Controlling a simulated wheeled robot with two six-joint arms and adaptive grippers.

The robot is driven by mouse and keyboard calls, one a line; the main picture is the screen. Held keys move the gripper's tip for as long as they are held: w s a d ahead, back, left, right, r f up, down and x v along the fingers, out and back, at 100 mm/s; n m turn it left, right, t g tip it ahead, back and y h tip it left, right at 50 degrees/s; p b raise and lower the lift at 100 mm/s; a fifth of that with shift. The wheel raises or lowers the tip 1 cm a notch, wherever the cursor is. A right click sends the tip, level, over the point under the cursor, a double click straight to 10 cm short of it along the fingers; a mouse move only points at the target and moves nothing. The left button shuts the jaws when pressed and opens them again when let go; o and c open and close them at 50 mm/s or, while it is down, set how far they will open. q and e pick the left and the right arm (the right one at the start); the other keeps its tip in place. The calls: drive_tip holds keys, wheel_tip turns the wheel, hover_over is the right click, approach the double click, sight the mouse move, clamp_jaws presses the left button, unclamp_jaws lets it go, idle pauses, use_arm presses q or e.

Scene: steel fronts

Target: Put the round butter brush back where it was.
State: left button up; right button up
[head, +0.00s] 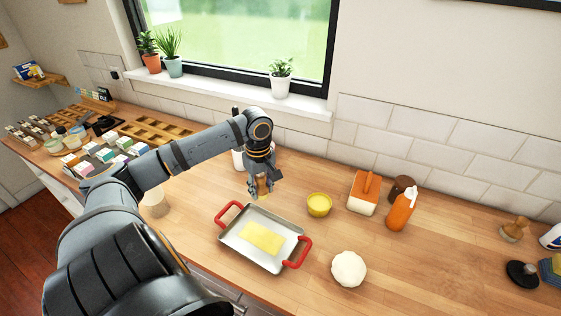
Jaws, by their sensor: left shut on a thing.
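My left gripper (260,189) is shut on the round butter brush (263,186), a small wooden-brown piece between the fingers, mostly hidden by them. It is held above the back edge of a metal baking tin (232,241) with red handles. A yellow buttery patch (262,238) lies on the tin's floor. A small yellow bowl (319,205) stands on the counter to the right of the gripper, apart from it. My right gripper is not in view.
A white dough ball (349,269), a white box with an orange top (362,194) and an orange bottle (401,211) stand right of the tin. A white container (238,159) is behind my arm. A wooden-handled brush (514,229) stands far right. The counter (450,255) between is clear.

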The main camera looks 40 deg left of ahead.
use_arm(q)
drive_tip(key=w+f, duration=0.2)
drive_tip(key=w, duration=0.4)
drive_tip(key=p, duration=0.1)
hover_over(281, 198)
wheel_tip(281, 198, down, 6)
drive_tip(key=shift+r, duration=0.15)
wheel_tip(281, 198, down, 3)
drive_tip(key=shift+a+f+p, duration=0.1)
drive_tip(key=shift+f+p, duration=0.05)
drive_tip(key=shift+p, duration=0.6)
drive_tip(key=shift+w+f, duration=0.1)
drive_tip(key=shift+f, duration=0.05)
drive_tip(key=o, duration=1.2)
drive_tip(key=shift+f, duration=0.1)
drive_tip(key=shift+c, duration=0.2)
